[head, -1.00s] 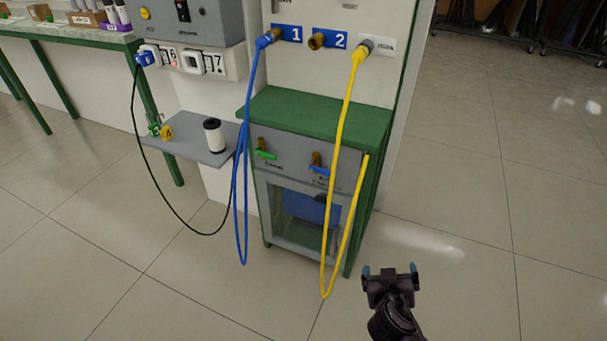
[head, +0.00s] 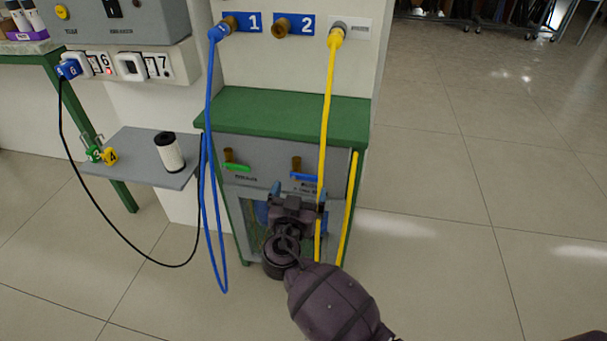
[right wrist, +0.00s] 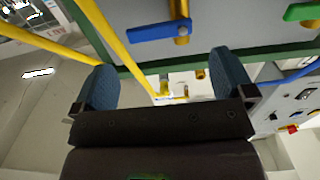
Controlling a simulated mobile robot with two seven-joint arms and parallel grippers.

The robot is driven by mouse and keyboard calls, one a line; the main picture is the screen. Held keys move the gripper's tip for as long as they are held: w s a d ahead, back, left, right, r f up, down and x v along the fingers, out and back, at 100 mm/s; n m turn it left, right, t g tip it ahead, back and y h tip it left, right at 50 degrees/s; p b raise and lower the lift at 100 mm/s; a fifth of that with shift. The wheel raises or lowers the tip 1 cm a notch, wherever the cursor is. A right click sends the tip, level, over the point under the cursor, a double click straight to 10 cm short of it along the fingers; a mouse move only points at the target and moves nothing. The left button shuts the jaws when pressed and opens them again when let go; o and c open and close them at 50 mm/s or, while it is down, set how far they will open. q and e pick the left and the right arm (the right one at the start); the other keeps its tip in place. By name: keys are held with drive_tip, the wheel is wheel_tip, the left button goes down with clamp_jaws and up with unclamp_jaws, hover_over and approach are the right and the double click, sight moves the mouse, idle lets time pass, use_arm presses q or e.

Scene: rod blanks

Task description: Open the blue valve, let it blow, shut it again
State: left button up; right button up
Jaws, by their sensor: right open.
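The blue valve handle (head: 305,176) is on the grey front panel of the green-topped cabinet, below a brass stem. It lies roughly sideways. In the right wrist view the blue valve handle (right wrist: 160,31) shows ahead of the fingers, apart from them. My right gripper (head: 297,190) is open and empty, just below and in front of the blue handle. In the right wrist view its two blue-padded fingers (right wrist: 160,78) stand wide apart. A green valve handle (head: 238,167) sits to the left on the same panel. My left gripper is not in view.
A yellow hose (head: 326,120) hangs just right of the blue valve, close to my right gripper. A blue hose (head: 209,120) hangs at the cabinet's left. A grey shelf (head: 125,165) holds a white cylinder (head: 169,153). The floor at right is clear.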

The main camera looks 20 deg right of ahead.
sight(305, 176)
drive_tip(key=x, duration=0.5)
drive_tip(key=shift+w+d+f, duration=0.1)
drive_tip(key=shift+w+d, duration=0.4)
drive_tip(key=shift+w, duration=0.2)
drive_tip(key=c, duration=0.8)
